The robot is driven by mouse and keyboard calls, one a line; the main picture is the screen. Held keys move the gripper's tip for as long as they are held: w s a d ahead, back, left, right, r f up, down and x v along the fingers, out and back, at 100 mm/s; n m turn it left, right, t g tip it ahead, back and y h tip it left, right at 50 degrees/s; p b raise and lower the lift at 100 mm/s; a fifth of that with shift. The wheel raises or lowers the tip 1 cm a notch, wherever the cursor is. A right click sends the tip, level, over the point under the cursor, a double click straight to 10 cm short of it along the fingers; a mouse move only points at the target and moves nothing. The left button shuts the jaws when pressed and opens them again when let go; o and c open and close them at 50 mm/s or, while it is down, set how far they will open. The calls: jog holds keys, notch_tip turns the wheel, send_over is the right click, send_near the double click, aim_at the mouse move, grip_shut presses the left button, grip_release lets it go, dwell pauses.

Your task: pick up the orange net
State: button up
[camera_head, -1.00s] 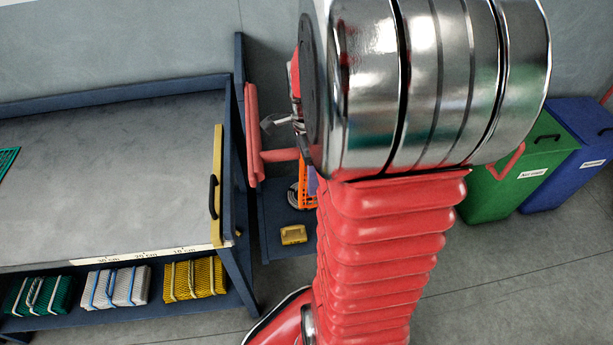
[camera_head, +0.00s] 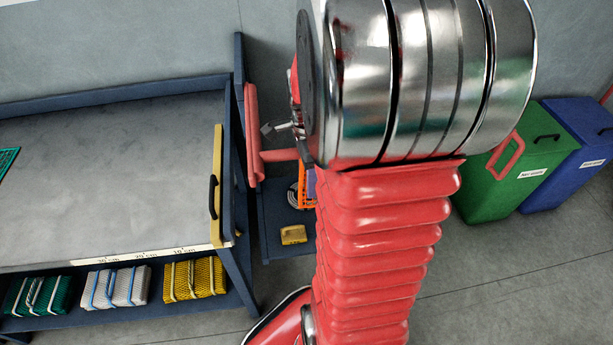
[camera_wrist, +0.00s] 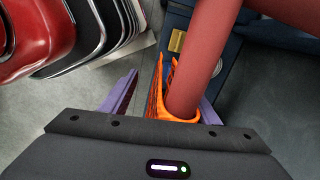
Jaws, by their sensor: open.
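The orange net (camera_wrist: 156,92) is in the wrist view, looped round a thick red bar (camera_wrist: 205,55) between my two purple fingers. In the head view a small part of the orange net (camera_head: 302,190) shows left of my red arm; the rest is hidden behind it. My gripper (camera_wrist: 167,86) is open, with one finger left of the net and the other right of the bar. I see a gap between the left finger and the net; contact on the right side cannot be told.
A blue-framed table (camera_head: 120,180) stands at left, with green, white and yellow (camera_head: 195,279) net bundles on its lower shelf. A yellow block (camera_head: 293,234) lies on a low blue shelf. Green (camera_head: 515,165) and blue (camera_head: 575,150) bins stand at right.

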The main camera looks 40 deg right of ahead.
jog(key=c, duration=1)
notch_tip(320, 180, up, 11)
jog(key=shift+c, duration=0.4)
jog(key=shift+r, duration=0.4)
grip_shut()
jog(key=shift+r, duration=0.1)
notch_tip(320, 180, up, 9)
